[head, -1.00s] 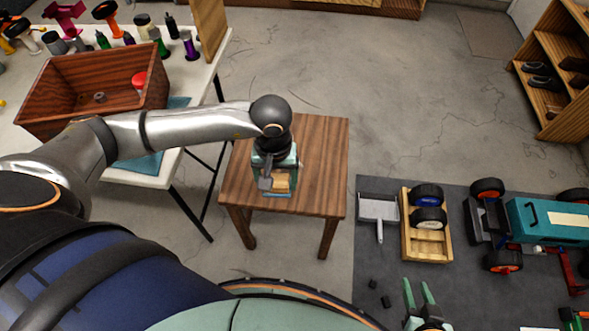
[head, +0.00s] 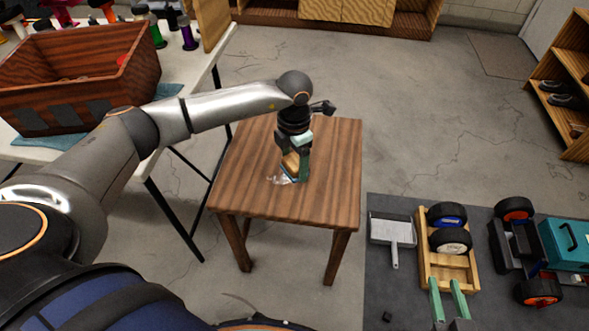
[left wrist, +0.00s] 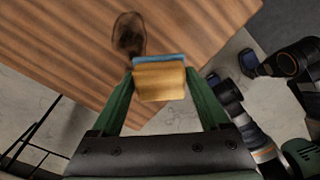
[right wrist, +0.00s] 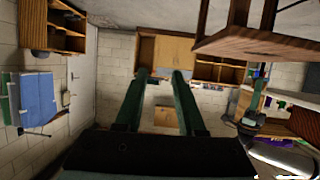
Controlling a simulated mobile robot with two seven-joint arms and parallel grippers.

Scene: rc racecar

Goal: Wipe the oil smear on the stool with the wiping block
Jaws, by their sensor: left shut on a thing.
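The wooden stool (head: 330,185) stands in the middle of the head view. My left gripper (head: 295,160) is shut on the wiping block (head: 290,163), a tan block with a blue underside, over the stool top. The block also shows between the fingers in the left wrist view (left wrist: 159,82). The oil smear is a dark oval (left wrist: 128,35) beside the block there; in the head view a shiny pale patch (head: 279,179) shows at the block's lower left. I cannot tell whether the block touches the wood. My right gripper (head: 447,287) is open and empty, right of the stool.
A table with a wooden box (head: 75,85) stands left of the stool. On the dark mat at right are a dustpan (head: 392,230), a wooden tray with wheels (head: 447,268) and the car (head: 535,262). Clear floor (head: 420,120) lies behind the mat.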

